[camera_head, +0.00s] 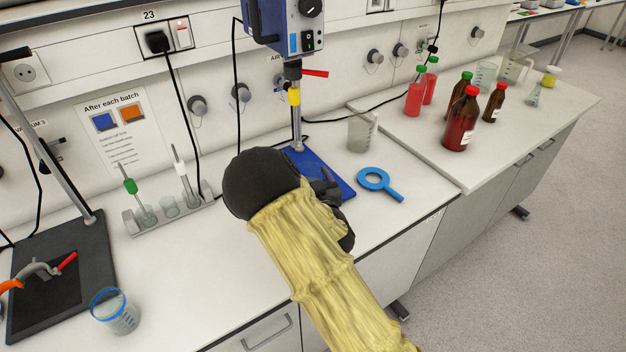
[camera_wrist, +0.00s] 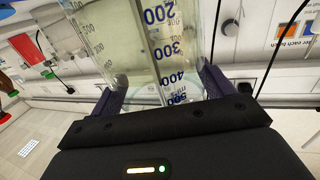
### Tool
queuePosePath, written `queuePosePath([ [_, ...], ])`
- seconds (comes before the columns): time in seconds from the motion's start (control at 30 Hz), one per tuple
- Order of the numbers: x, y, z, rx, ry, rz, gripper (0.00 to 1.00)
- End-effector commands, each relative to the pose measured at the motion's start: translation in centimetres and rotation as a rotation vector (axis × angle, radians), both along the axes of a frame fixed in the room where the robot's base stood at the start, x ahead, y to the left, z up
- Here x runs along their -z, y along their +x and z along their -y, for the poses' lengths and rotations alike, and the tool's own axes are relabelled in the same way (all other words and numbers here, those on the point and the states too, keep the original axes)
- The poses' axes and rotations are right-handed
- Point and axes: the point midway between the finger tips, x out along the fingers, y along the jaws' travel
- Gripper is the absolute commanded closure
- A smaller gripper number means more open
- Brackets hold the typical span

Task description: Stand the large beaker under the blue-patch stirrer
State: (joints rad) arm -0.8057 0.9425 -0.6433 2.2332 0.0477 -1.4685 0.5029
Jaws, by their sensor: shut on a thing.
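The large beaker (camera_wrist: 120,45) is clear glass with dark blue graduations and fills the space between my fingers in the wrist view. My gripper (camera_wrist: 160,92) is shut on it. In the head view my dark gripper (camera_head: 328,188) is over the front of the blue base plate (camera_head: 322,170), and hides the beaker. The stirrer with the blue patch (camera_head: 293,42) is on the wall side above this plate, with a yellow band (camera_head: 294,97) and a red lever (camera_head: 315,73). Whether the beaker touches the plate cannot be told.
A blue-rimmed beaker (camera_head: 117,314) stands beside a dark stand base (camera_head: 75,262). Bottles, including a brown one (camera_head: 460,125), stand on the right bench.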

Motion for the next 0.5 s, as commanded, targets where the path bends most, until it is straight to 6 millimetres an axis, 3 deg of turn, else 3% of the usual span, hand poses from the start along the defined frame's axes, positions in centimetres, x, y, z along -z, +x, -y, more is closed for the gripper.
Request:
queuePosePath([
  [0.5, 0.2, 2.6, -1.5, 0.003, 0.003, 0.005, 0.62],
])
